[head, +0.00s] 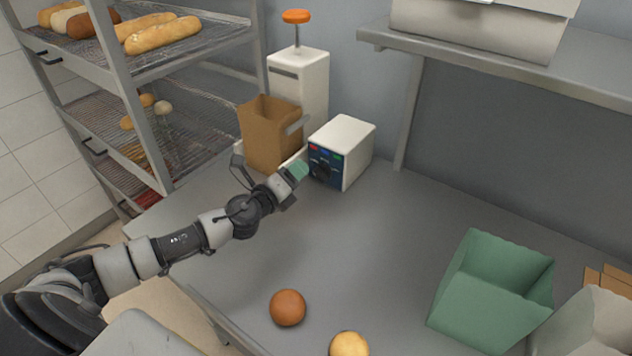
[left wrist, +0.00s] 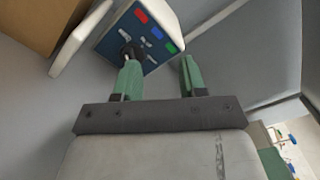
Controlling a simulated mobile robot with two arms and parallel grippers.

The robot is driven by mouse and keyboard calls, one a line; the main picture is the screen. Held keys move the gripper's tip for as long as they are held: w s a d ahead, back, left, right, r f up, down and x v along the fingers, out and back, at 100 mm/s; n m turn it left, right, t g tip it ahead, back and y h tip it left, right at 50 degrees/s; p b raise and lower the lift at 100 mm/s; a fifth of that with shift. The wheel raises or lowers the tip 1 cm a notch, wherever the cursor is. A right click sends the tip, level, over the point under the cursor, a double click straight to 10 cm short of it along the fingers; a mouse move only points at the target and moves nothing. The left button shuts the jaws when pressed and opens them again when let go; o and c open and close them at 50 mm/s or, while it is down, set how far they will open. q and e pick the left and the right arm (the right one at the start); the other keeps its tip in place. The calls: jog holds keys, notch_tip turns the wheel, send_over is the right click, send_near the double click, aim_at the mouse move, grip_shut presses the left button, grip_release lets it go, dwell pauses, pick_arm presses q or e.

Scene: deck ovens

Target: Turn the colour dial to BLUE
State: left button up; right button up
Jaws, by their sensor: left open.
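A white box with a dark blue front panel (head: 342,150) stands on the counter. The panel carries red, blue and green marks and a black dial; the panel also shows in the left wrist view (left wrist: 150,33). The black dial (left wrist: 131,48) is at the tip of one green finger there, partly hidden by it; I cannot tell whether they touch or which colour the dial points to. My left gripper (head: 301,168) is open in front of the panel, with its fingers apart and nothing between them. My right gripper is not in view.
A brown paper bag (head: 268,135) and a white dispenser with an orange knob (head: 312,80) stand just left of the box. A bread rack (head: 140,70) is at the left. A green bin (head: 470,290) and two buns lie forward on the counter. The counter middle is clear.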

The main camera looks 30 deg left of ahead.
pick_arm(q)
jog(key=b, duration=0.4)
send_near(317, 176)
jog(key=shift+w+f, duration=0.4)
jog(key=shift+w, duration=0.1)
jog(key=shift+w+d+r+p, duration=0.1)
jog(key=shift+w+r+p, duration=0.45)
jog(key=shift+w+p, duration=0.2)
jog(key=w, duration=0.4)
jog(key=w+d, duration=0.1)
jog(key=w, duration=0.1)
jog(key=shift+f, duration=0.2)
grip_shut()
